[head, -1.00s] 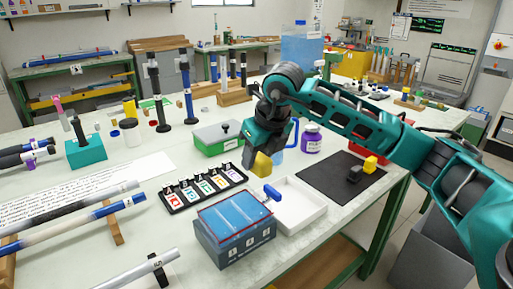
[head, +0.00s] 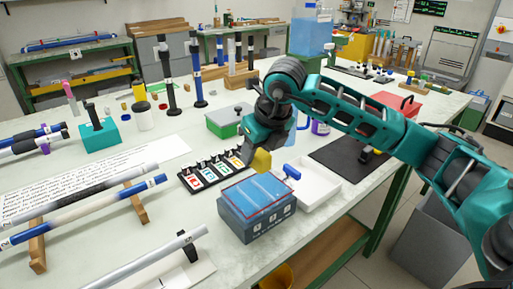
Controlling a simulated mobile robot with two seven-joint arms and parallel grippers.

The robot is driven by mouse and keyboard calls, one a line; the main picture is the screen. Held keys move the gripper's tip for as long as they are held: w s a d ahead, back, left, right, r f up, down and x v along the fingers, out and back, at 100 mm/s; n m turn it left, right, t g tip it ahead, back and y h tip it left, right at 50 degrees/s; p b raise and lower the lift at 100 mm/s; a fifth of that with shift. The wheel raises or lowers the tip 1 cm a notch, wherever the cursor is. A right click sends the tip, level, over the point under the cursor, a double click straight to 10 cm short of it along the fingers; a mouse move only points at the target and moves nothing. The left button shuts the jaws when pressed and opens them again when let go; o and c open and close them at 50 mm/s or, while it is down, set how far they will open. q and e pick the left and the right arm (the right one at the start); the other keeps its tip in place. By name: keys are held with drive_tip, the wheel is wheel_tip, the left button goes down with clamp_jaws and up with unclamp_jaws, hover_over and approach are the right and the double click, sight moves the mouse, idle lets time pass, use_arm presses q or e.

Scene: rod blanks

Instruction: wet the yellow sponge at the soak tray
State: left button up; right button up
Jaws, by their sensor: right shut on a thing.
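My right gripper (head: 257,148) points down and is shut on the yellow sponge (head: 261,161). The sponge is above the back edge of a grey-blue box (head: 257,233) with a flat blue top and numbered front. It appears apart from the box, though the gap is hard to judge. A shallow white tray (head: 322,198) lies just right of the box, with a small blue-handled item (head: 291,172) at its left side. No label tells which of these is the soak tray. My left gripper is not in view.
A rack of colored cards (head: 196,181) is left of the box. A green box (head: 226,121) stands behind the gripper. A dark mat (head: 335,155) lies right of the tray, partly behind my arm. Long rods (head: 85,195) lie on wooden supports at left.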

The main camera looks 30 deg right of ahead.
sight(257, 164)
wheel_tip(257, 164, down, 3)
drive_tip(key=shift+r+b, duration=0.1)
drive_tip(key=shift+b, duration=0.7)
drive_tip(key=shift+f, duration=0.4)
drive_tip(key=shift+f+b, duration=0.7)
drive_tip(key=shift+f, duration=0.05)
drive_tip(key=shift+f+b, duration=0.7)
drive_tip(key=shift+f, duration=0.05)
wheel_tip(257, 164, down, 2)
drive_tip(key=shift+b, duration=0.85)
drive_tip(key=shift+f+b, duration=0.3)
drive_tip(key=shift+f, duration=0.1)
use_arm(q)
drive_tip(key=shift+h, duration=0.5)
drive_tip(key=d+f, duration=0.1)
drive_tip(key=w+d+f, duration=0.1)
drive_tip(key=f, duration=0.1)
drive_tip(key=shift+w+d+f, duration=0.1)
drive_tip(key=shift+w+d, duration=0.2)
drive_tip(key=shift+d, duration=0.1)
use_arm(e)
drive_tip(key=shift+f, duration=0.1)
